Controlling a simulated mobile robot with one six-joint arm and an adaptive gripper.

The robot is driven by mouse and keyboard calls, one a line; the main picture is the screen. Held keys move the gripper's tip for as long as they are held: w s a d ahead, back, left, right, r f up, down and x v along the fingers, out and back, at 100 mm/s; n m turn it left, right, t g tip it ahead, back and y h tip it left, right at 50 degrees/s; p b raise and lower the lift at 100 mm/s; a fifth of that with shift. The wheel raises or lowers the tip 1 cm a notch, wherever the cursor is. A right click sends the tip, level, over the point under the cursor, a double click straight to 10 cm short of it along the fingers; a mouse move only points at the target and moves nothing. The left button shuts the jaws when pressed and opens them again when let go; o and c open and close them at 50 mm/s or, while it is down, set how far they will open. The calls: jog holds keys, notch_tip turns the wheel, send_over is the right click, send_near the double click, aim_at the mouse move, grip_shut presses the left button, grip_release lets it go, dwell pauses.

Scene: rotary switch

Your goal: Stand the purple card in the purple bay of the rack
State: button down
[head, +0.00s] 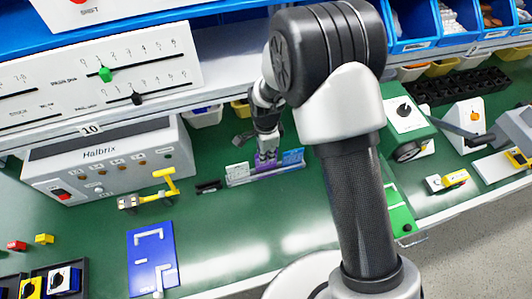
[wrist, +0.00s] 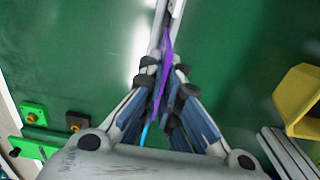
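The rack (head: 238,181) is a low pale strip with coloured bays, standing on the green bench; its end shows in the wrist view (wrist: 177,8). My gripper (head: 266,158) points down at the rack. In the wrist view, the purple card (wrist: 166,50) is seen nearly edge-on between my fingertips (wrist: 165,72), which look closed on it. It lines up with the rack; its lower edge is hidden, so I cannot tell its seating.
A grey Halbrix box (head: 105,160) and a yellow-handled part (head: 165,185) stand left of the rack. A blue plate (head: 152,255) lies in front. A small black block (head: 208,186) lies beside the rack's left end. A yellow bin (wrist: 300,100) is near my gripper.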

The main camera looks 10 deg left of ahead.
jog(key=shift+f, duration=0.35)
